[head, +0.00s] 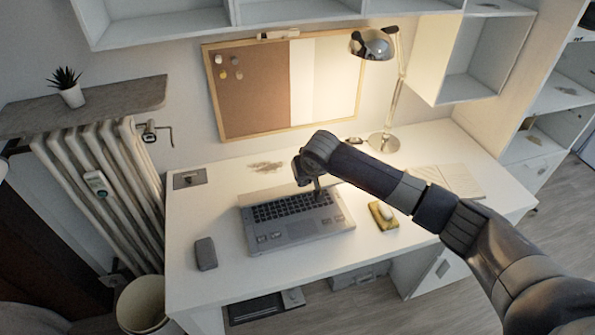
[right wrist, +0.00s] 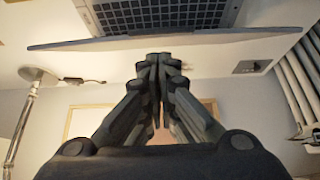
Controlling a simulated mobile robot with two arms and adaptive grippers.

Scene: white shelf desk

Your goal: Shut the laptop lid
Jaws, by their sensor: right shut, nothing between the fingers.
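The grey laptop (head: 300,232) lies on the white desk with its dark keyboard exposed, so it is open. In the right wrist view its keyboard (right wrist: 165,14) shows upside down at the top. A thin strip, which looks like the lid seen nearly edge-on (right wrist: 75,44), crosses below it. The lid's angle is hard to judge in the head view. My right gripper (head: 317,195) is shut and empty, over the back right part of the keyboard. Its fingers (right wrist: 158,60) point towards the strip; I cannot tell whether they touch it. My left gripper is not in view.
A corkboard (head: 250,90) hangs behind.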

